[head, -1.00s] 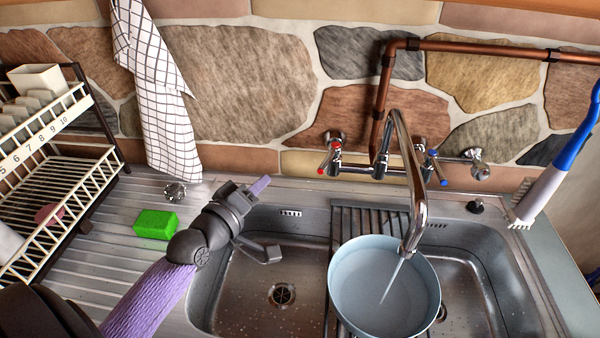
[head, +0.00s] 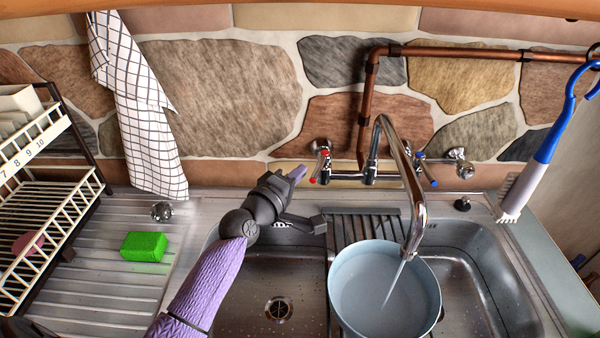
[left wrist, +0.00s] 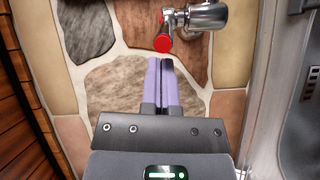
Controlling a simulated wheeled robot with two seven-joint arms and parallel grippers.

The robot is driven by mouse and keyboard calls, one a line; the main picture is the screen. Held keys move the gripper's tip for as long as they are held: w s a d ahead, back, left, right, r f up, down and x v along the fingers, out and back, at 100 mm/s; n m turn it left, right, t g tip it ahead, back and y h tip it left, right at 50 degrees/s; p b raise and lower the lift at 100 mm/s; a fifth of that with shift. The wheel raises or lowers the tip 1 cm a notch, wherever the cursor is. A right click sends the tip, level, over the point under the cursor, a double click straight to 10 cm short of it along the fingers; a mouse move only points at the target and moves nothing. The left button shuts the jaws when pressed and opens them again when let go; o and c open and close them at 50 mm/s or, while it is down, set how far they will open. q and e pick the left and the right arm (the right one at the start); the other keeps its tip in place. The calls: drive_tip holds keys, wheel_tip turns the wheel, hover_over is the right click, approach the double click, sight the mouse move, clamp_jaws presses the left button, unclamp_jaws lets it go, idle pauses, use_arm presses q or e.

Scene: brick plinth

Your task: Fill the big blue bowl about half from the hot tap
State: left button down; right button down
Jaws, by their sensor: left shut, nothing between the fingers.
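The big blue bowl (head: 345,262) stands under the spout of the tap (head: 417,215) at the sink's divider. A thin stream of water (head: 394,283) falls from the spout into the bowl. Water seems to lie in the bowl, but I cannot tell its level exactly. The red-marked hot tap handle (head: 320,153) is on the left of the mixer; it also shows in the left wrist view (left wrist: 163,43). My left gripper (head: 300,171) is shut and empty, its fingertips just short of the red handle. In the left wrist view the fingers (left wrist: 160,62) point at it. My right gripper is out of view.
The blue-marked handle (head: 428,172) is right of the spout. A green sponge (head: 144,246) lies on the drainer beside a dish rack (head: 40,205). A checked towel (head: 145,120) hangs on the stone wall.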

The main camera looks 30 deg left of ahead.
sight(314, 181)
use_arm(q)
drive_tip(key=shift+w+d+f, duration=0.1)
drive_tip(key=shift+d, duration=0.15)
drive_tip(key=d, duration=0.1)
drive_tip(key=d+p, duration=0.1)
drive_tip(key=p, duration=0.1)
drive_tip(key=shift+d+r, duration=0.25)
drive_tip(key=shift+d, duration=0.15)
drive_tip(key=shift+d+f, duration=0.15)
drive_tip(key=shift+d, duration=0.05)
drive_tip(key=shift+a+f, duration=0.1)
